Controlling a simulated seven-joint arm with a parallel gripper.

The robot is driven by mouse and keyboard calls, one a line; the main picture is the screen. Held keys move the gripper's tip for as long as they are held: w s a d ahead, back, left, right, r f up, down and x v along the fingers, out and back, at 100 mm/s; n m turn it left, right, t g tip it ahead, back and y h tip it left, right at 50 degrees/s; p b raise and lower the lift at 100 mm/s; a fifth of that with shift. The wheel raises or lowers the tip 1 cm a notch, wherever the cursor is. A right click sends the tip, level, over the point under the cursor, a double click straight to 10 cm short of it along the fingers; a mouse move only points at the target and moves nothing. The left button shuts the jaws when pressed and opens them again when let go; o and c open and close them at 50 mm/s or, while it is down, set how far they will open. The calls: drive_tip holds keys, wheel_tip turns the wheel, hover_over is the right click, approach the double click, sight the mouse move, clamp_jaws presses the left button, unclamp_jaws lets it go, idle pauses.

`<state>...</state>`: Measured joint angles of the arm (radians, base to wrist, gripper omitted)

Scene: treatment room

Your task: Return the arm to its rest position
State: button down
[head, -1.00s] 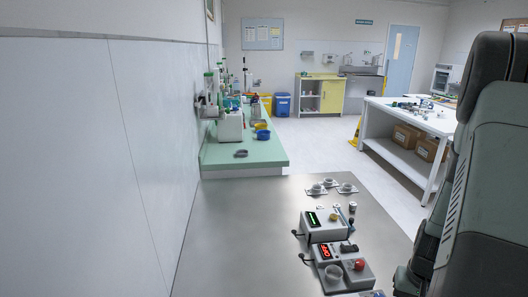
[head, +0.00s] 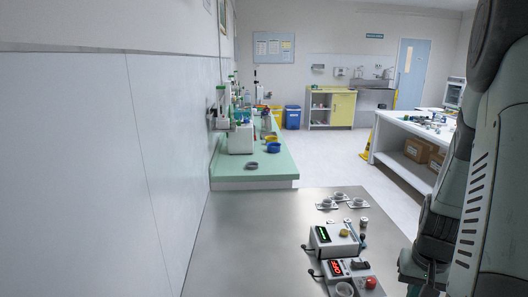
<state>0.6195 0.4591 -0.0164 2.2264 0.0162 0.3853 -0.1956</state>
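My arm (head: 485,190) fills the right edge of the head view, its large grey-green links standing upright beside the steel table. A darker, smaller part of it (head: 432,245) hangs low at the table's right edge and may be the wrist or gripper. I cannot make out fingertips there, nor whether anything is held. The lower end runs out of the picture at the bottom right.
The steel table (head: 235,245) carries two devices with lit displays, a white-grey one (head: 333,240) and one with a red knob (head: 371,283). Several small cups stand behind them. A green bench (head: 252,172) runs along the left wall. The table's left part is clear.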

drive_tip(key=a+r+n+t, duration=0.3)
drive_tip(key=a+r, duration=1.2)
drive_tip(key=r, duration=0.4)
drive_tip(key=s+a+r+n+t, duration=0.2)
drive_tip(key=s+a+r, duration=0.5)
drive_tip(key=s, duration=0.4)
drive_tip(key=shift+a+n, duration=0.3)
drive_tip(key=shift+a, duration=0.35)
